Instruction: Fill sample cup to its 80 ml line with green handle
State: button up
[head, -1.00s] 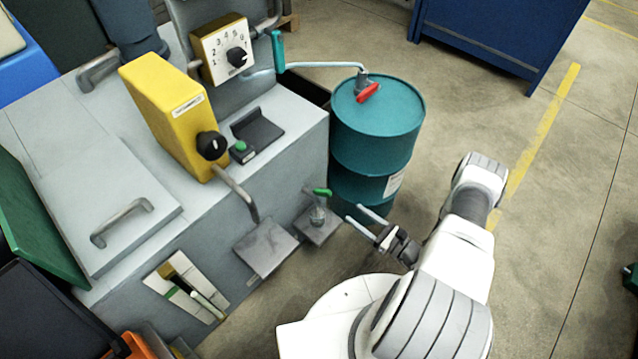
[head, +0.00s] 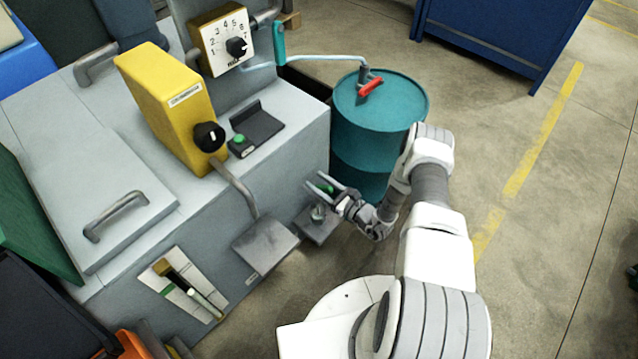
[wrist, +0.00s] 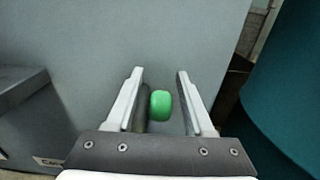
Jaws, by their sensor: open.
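The green handle (head: 327,187) sits on a small tap on the front of the grey machine. In the wrist view the green handle (wrist: 161,104) lies between the two finger lines of my gripper (wrist: 160,85), with gaps on both sides. My gripper (head: 316,182) is open around it, and no contact shows. Below the tap, a small clear cup-like vessel (head: 317,212) stands on the right-hand metal shelf (head: 318,232). Its line and fill level are too small to read.
A teal drum (head: 382,130) with a red-handled tap (head: 371,86) stands close to the right of my gripper. A second metal shelf (head: 265,246) juts out to the left. The yellow box (head: 165,98) and numbered dial (head: 228,42) are above. Open floor (head: 550,215) lies to the right.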

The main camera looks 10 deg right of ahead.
grip_shut()
dwell(1.4)
